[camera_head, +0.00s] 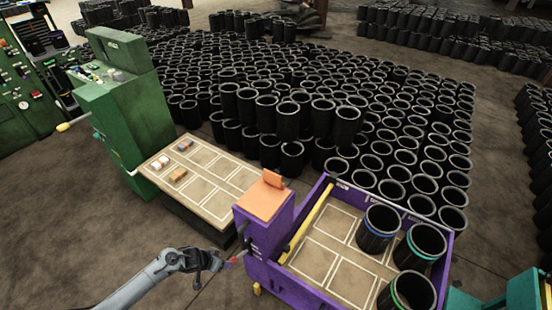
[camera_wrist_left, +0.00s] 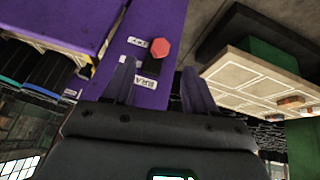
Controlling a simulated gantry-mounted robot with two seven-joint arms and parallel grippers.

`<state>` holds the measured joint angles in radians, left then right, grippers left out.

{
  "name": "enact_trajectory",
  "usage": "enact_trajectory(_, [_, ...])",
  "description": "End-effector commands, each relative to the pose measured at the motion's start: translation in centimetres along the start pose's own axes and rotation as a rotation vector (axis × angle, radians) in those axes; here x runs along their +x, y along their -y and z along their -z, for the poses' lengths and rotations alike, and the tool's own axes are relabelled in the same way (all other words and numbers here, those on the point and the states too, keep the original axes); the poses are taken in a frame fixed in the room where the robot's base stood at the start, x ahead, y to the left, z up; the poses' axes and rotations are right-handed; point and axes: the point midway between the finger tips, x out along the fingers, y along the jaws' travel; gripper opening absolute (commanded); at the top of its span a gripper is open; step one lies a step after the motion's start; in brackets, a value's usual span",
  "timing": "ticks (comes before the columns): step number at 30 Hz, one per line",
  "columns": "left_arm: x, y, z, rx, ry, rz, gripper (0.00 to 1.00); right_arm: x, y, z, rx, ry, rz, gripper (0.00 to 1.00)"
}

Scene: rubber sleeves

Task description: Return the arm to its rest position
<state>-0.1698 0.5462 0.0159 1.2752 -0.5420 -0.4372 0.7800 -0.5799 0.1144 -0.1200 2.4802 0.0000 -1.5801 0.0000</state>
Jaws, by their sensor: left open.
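My left gripper (camera_head: 218,262) is in the camera_head view at the left side of the purple cart (camera_head: 268,270). Its two fingers are apart with nothing held between them in the left wrist view (camera_wrist_left: 158,82). A red hexagonal knob (camera_wrist_left: 160,48) on the cart's purple panel (camera_wrist_left: 165,22) shows just beyond the fingertips; I cannot tell whether the fingers touch it. In the camera_head view the red knob (camera_head: 233,260) is small, just right of the gripper. My right gripper is not in view.
Three black sleeves (camera_head: 378,228) with coloured bands stand in the cart's right part. A low pallet table (camera_head: 215,205) with small blocks lies behind the gripper. A green machine (camera_head: 125,120) stands left. Many sleeves (camera_head: 330,75) fill the floor behind. Floor (camera_head: 70,240) at lower left is clear.

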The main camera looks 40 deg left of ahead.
Motion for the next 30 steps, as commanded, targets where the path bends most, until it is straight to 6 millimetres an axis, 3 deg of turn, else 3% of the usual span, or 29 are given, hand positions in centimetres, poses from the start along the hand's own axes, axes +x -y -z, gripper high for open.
enact_trajectory(5, [0.4,-0.7,-3.6,-0.015,0.045,-0.01,0.57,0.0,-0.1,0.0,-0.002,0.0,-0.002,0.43])
enact_trajectory(7, [0.7,-2.1,-6.0,-0.025,0.07,-0.031,0.57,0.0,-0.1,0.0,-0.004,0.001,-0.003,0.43])
enact_trajectory(11, [0.0,-8.7,-8.6,-0.032,0.06,-0.111,0.57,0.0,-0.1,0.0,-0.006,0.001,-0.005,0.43])
enact_trajectory(13, [-1.4,-13.1,-9.0,-0.029,0.043,-0.134,0.57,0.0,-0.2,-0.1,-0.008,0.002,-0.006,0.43])
enact_trajectory(18, [-7.0,-21.1,-7.2,0.026,0.004,-0.111,0.57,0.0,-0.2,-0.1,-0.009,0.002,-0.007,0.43])
enact_trajectory(21, [-11.4,-23.8,-5.5,0.059,-0.005,-0.077,0.57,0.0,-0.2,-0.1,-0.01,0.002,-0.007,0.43])
enact_trajectory(24, [-15.4,-25.2,-3.9,0.087,-0.002,-0.044,0.57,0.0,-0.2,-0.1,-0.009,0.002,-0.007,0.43])
enact_trajectory(30, [-22.6,-26.0,-1.6,0.154,0.035,0.003,0.57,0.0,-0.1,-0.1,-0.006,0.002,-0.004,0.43])
